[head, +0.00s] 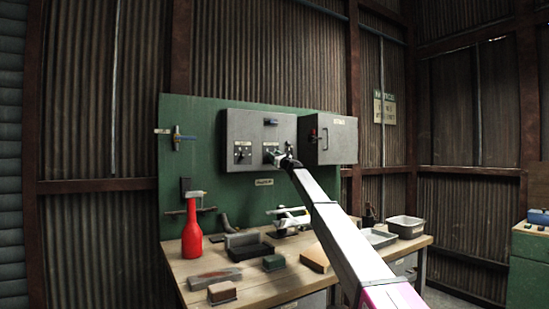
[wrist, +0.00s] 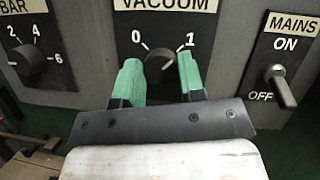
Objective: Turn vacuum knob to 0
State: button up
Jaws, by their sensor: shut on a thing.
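The black vacuum knob (wrist: 158,64) sits under the VACUUM label on the grey panel, with 0 at its upper left and 1 at its upper right. A pale mark on the knob seems to slant up toward the 1. My gripper (wrist: 161,78) is shut on the knob, one green finger on each side. The fingers hide parts of the knob's sides. In the head view, my arm reaches to the grey control box (head: 250,128), and my gripper (head: 274,157) covers the knob there.
Left of the knob is a BAR dial (wrist: 31,60); right is a MAINS toggle (wrist: 281,86), its lever down toward OFF. Below, a workbench (head: 265,280) carries a red bottle (head: 192,235) and several blocks and trays.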

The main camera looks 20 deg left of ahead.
jog(key=shift+n, duration=0.4)
jog(key=shift+r+n+g+h, duration=0.1)
jog(key=shift+n+g+h, duration=0.75)
jog(key=shift+n, duration=2.4)
jog(key=shift+n+g+h, duration=0.15)
jog(key=shift+n+g, duration=1.35)
jog(key=shift+n, duration=1.7)
jog(key=shift+r+n+g+h, duration=0.1)
jog(key=shift+n+g+h, duration=0.75)
jog(key=shift+n, duration=2.4)
jog(key=shift+f+g+y, duration=0.1)
jog(key=shift+g+y, duration=0.15)
jog(key=shift+g, duration=0.15)
jog(key=o, duration=0.9)
jog(key=shift+d, duration=0.1)
